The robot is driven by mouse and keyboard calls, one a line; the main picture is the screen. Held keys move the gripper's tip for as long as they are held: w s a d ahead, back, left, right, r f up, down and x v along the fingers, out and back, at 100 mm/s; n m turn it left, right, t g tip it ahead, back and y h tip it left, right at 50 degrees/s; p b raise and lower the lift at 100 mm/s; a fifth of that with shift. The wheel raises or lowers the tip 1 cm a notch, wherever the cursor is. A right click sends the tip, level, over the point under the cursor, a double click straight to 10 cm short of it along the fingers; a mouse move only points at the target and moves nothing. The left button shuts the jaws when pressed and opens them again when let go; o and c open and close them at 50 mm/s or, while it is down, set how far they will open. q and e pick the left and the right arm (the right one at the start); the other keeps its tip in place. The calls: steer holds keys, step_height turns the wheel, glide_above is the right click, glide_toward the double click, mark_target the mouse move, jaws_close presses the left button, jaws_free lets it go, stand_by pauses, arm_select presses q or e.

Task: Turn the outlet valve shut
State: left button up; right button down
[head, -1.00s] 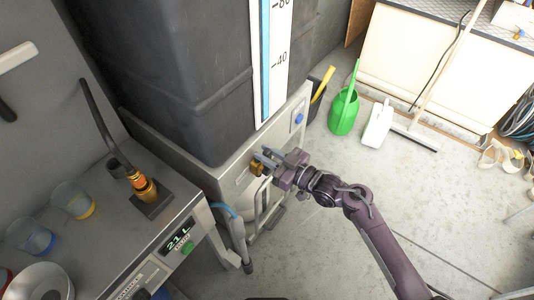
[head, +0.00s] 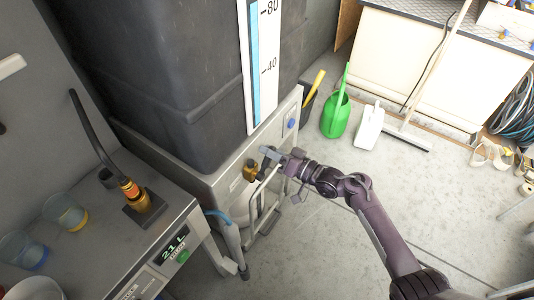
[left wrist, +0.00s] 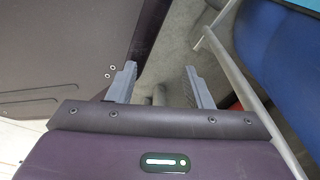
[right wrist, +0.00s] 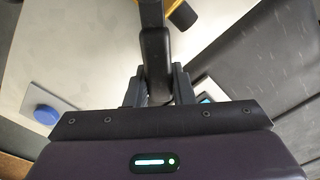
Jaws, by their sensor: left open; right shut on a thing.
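The brass-yellow outlet valve (head: 250,172) sticks out from the pale front panel below the dark tank. Its yellow part also shows at the top of the right wrist view (right wrist: 183,14). My right gripper (head: 270,155) is at the valve. In the right wrist view its fingers are shut on the dark valve lever (right wrist: 155,60), which runs up between them towards the yellow part. The fingers hide the lever's end. My left gripper (left wrist: 160,85) is open and empty in the left wrist view and is out of the head view.
The dark tank (head: 190,70) carries a level gauge (head: 262,70). A blue knob (head: 291,123) sits on the panel. A bench (head: 90,245) with a 21 L display stands at left.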

steer(key=shift+w+d+f+m, duration=0.25)
steer(key=shift+f+m, duration=0.1)
steer(key=shift+m, duration=0.15)
steer(key=shift+w+d+f+m, duration=0.1)
steer(key=shift+w+f+m, duration=0.15)
steer(key=shift+m, duration=0.25)
arm_select(q)
steer(key=w+d+r+b, duration=0.1)
steer(key=w+r+b, duration=0.1)
steer(key=w, duration=0.5)
steer(key=shift+w+d+t+b, duration=0.2)
steer(key=shift+w+t+b, duration=0.15)
steer(key=shift+b, duration=0.4)
arm_select(e)
steer(key=shift+w+d+f+m, duration=0.2)
steer(key=shift+f+m, duration=0.7)
steer(key=shift+m, duration=0.45)
steer(key=shift+w+d+f+m, duration=0.15)
steer(key=shift+w+f+m, duration=0.1)
steer(key=shift+f+m, duration=0.85)
steer(key=shift+w+d+f+m, duration=0.2)
steer(key=shift+f+m, duration=0.45)
steer(key=shift+m, duration=0.9)
steer(key=c, duration=1.2)
jaws_free()
steer(key=shift+c, duration=0.2)
arm_select(q)
steer(key=shift+r, duration=0.1)
